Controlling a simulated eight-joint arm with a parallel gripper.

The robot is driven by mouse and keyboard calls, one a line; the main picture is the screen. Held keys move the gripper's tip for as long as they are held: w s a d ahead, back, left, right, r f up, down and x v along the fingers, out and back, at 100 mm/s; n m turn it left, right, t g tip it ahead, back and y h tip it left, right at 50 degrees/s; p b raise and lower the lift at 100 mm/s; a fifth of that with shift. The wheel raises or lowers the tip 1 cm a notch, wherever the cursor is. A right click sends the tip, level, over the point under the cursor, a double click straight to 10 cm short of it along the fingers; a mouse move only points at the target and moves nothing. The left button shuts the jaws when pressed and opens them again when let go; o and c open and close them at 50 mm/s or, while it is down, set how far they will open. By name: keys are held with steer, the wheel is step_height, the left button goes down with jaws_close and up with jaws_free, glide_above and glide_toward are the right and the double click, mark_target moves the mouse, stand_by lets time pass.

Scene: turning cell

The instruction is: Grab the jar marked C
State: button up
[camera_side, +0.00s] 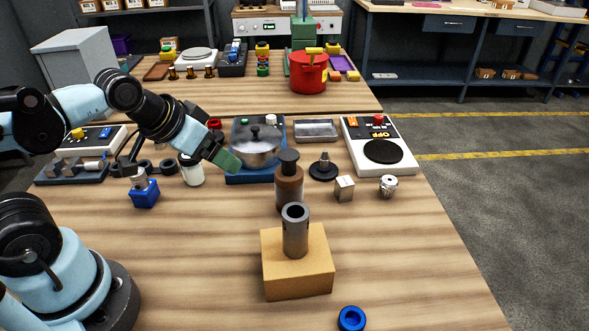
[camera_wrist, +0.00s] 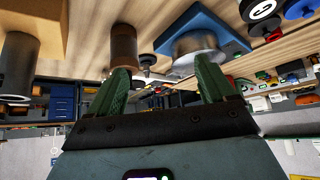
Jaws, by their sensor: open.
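My gripper (camera_side: 227,160) is above the table in the side view, left of the pot and near its blue base. In the wrist view its two green fingers (camera_wrist: 165,78) stand wide apart with nothing between them. A white jar with a dark top (camera_side: 191,170) stands just left of my gripper, partly behind the arm. I cannot read a letter on it. A brown bottle with a dark cap (camera_side: 289,188) stands right of my gripper, and its brown body (camera_wrist: 123,45) shows beyond one finger in the wrist view.
A silver pot (camera_side: 257,152) sits on a blue base (camera_side: 248,178). A grey tube (camera_side: 295,235) stands on a tan block (camera_side: 298,275) in front. A white device with a black disc (camera_side: 380,145) is at right. The table's front left middle is clear.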

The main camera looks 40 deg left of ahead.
steer(key=n+g+h, duration=0.1)
steer(key=n+h, duration=0.7)
steer(key=n, duration=1.2)
glide_above(192, 168)
steer(key=w, duration=0.2)
steer(key=f, duration=0.5)
steer(key=shift+s+a, duration=0.1)
steer(key=shift+a, duration=0.1)
steer(key=s+a+n+h, duration=0.1)
steer(key=s+a+f+n+t, duration=0.1)
steer(key=a+n, duration=0.1)
steer(key=s+a+f+n+h, duration=0.1)
steer(key=a, duration=0.1)
steer(key=shift+s+a+n+t+h, duration=0.15)
steer(key=shift+a+n+t+h, duration=0.15)
steer(key=shift+n, duration=0.1)
steer(key=shift+s+a+f, duration=0.1)
steer(key=shift+s+f, duration=0.05)
steer(key=shift+s, duration=0.05)
steer(key=shift+n, duration=0.3)
steer(key=x, duration=0.7)
steer(key=shift+w, duration=0.1)
steer(key=shift+c, duration=0.3)
